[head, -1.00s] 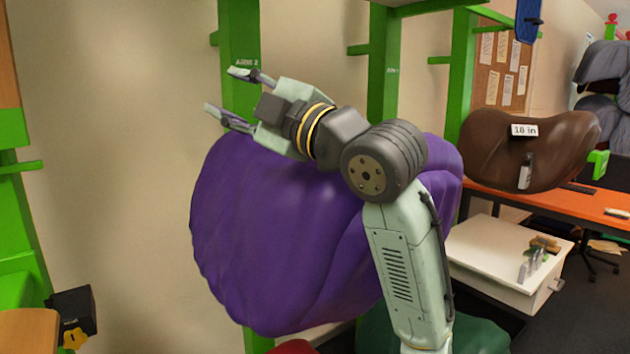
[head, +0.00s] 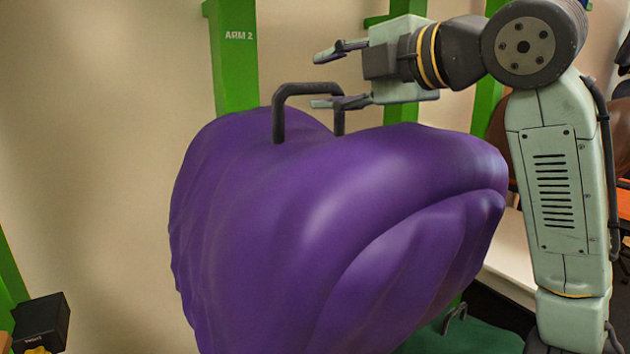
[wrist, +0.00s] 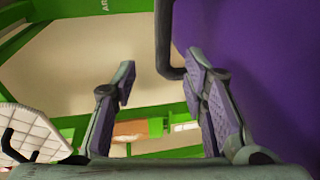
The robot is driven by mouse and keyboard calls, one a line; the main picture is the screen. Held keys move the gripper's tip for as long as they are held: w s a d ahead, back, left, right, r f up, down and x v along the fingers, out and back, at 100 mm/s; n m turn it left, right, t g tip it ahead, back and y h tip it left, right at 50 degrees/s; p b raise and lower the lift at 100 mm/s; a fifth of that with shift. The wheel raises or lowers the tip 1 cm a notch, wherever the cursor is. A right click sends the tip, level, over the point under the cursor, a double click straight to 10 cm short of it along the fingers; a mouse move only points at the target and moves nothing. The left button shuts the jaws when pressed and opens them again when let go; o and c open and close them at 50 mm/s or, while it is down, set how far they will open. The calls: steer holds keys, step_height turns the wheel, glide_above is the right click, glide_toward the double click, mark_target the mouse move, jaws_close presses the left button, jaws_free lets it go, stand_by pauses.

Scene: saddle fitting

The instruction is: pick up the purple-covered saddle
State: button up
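The purple-covered saddle (head: 330,220) fills the middle of the head view, with a dark handle (head: 305,90) standing up from its top. My gripper (head: 328,78) is open and empty just above the saddle, at the right side of the handle. Its lower finger overlaps the handle's right leg in the head view; I cannot tell whether they touch. In the wrist view, the handle (wrist: 163,40) shows beyond my open fingers (wrist: 165,95), near the right finger. The purple cover (wrist: 265,65) lies to the right there.
A green post (head: 234,60) marked ARM 2 stands behind the saddle, with other green posts to its right. A green-covered saddle (head: 470,330) with a handle sits below. A black box (head: 42,322) is at lower left. The beige wall (head: 100,100) side is open on the left.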

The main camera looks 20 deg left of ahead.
mark_target(309, 86)
steer(key=shift+x, duration=1)
steer(key=shift+w+d+p+x, duration=0.15)
steer(key=shift+p+x, duration=0.3)
steer(key=shift+x, duration=0.45)
steer(key=shift+w+d+p+x, duration=0.1)
steer(key=shift+p+x, duration=0.35)
steer(key=shift+x, duration=0.45)
steer(key=shift+w+d+p+x, duration=0.15)
steer(key=shift+p+x, duration=0.3)
steer(key=shift+x, duration=0.5)
steer(key=shift+a+f, duration=0.1)
steer(key=shift+f, duration=0.15)
steer(key=shift+c, duration=0.2)
jaws_close()
steer(key=shift+r, duration=0.2)
